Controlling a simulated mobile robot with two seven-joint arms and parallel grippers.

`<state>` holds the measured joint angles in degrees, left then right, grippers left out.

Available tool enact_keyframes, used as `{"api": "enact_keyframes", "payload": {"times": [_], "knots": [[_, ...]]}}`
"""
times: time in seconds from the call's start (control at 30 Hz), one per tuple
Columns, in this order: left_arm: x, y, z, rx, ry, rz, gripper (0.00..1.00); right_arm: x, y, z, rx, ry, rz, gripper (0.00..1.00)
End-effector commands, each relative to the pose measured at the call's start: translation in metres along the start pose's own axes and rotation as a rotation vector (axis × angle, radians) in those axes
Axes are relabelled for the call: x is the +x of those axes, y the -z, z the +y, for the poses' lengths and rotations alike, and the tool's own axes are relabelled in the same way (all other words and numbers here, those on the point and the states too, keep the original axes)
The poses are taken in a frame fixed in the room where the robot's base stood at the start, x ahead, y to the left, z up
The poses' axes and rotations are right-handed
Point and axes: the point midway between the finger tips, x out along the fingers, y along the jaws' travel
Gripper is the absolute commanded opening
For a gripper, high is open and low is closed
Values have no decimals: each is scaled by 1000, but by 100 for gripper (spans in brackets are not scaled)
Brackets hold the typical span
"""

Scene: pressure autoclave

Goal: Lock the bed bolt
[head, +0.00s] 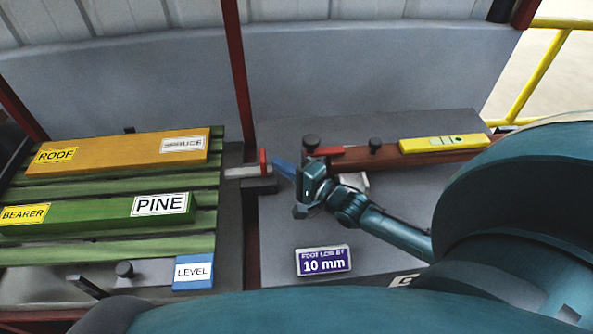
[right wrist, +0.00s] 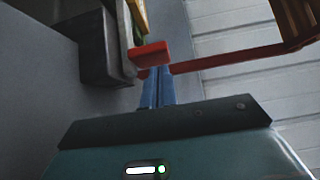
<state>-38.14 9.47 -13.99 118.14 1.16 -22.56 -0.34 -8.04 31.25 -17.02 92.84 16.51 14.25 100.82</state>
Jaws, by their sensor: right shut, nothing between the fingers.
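The bed bolt (head: 240,172) is a grey bar with an upright red handle (head: 263,161) at its right end. It lies across the gap between the left bed and the grey right-hand plate. My right gripper (head: 279,164) has its blue fingers shut and empty, just right of the red handle. In the right wrist view the fingertips (right wrist: 158,72) are close below the red handle (right wrist: 150,52); I cannot tell whether they touch. A dark block (right wrist: 105,50) stands left of the fingers there. My left gripper is not in view.
Green slats with the orange ROOF board (head: 110,152) and the green PINE board (head: 110,212) lie left. A blue LEVEL block (head: 193,273) and a 10 mm sign (head: 323,261) are in front. A red post (head: 238,75) rises behind the bolt. A yellow level (head: 444,143) lies back right.

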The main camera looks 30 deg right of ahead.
Motion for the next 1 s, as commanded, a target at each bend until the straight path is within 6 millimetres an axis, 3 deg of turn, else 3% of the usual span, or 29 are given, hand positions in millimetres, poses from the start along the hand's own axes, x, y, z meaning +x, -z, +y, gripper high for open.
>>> {"api": "enact_keyframes", "payload": {"times": [0.13, 0.5, 0.8, 1.0], "knots": [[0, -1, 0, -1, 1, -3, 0, 9, 0, 0, 0, 0, -1, 0], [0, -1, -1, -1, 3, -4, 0, 12, -2, 0, 1, 0, 0, 0], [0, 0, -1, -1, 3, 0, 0, 43, -32, 0, 3, 2, 1, 0], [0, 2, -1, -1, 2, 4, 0, 45, -36, -1, 0, 2, -2, 0]]}}
